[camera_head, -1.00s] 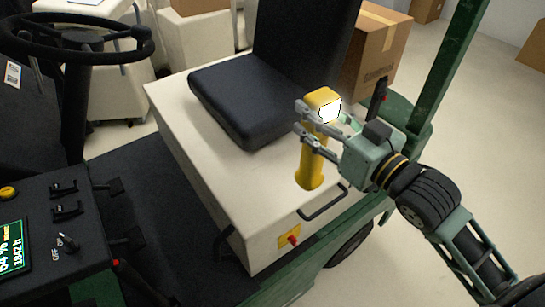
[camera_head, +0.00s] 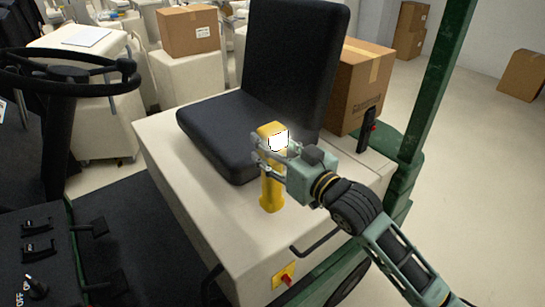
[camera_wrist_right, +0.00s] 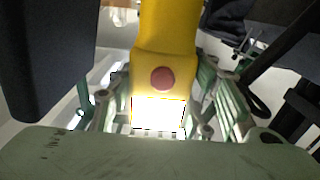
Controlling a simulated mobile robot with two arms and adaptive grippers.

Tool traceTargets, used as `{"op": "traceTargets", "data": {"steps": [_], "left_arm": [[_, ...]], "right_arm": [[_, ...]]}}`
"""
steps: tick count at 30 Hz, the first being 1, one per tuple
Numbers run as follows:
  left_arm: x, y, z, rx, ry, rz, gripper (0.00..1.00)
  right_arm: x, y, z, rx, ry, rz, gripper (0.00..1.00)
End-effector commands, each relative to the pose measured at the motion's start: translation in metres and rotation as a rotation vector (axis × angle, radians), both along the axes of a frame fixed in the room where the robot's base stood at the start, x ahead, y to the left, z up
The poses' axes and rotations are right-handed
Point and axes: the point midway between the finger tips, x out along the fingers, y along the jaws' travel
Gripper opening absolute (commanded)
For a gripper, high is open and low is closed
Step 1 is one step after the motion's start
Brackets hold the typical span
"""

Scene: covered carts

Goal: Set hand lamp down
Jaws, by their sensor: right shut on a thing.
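The hand lamp (camera_head: 271,193) is yellow, with a lit white face at its top. It is upright in front of the black seat, over the cream seat base (camera_head: 215,215). I cannot tell whether its lower end touches that surface. My right gripper (camera_head: 268,152) is shut around the lamp just below its head. In the right wrist view the lamp (camera_wrist_right: 168,40) with its reddish round button lies between the fingers (camera_wrist_right: 165,105) of my right gripper. The lamp's middle is partly hidden by the fingers in the head view. My left gripper is not in view.
The black seat (camera_head: 240,120) stands close behind the lamp. A cardboard box (camera_head: 358,85) and a green post (camera_head: 440,80) are to the right. A black handle (camera_head: 318,243) is at the base's front edge. Steering wheel (camera_head: 70,72) at left. Bare base top lies left of the lamp.

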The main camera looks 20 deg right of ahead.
Motion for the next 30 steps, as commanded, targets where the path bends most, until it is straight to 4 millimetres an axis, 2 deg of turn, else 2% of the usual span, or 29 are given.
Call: {"op": "traceTargets", "data": {"steps": [9, 21, 22, 28, 30], "left_arm": [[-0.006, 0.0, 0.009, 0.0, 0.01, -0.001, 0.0], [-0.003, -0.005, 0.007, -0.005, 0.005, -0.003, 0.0], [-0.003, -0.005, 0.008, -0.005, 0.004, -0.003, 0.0], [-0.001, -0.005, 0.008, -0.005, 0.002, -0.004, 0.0], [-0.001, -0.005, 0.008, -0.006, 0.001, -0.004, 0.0]], "right_arm": [[0.0, 0.0, -0.036, 0.001, -0.002, 0.0, 0.0], [0.0, 0.0, -0.042, 0.0, -0.004, 0.0, 0.0], [0.0, 0.0, -0.044, -0.001, 0.0, 0.0, 0.48], [0.0, 0.0, -0.043, -0.001, 0.0, 0.0, 0.65], [0.0, 0.0, -0.043, -0.001, 0.0, 0.0, 0.65]]}}
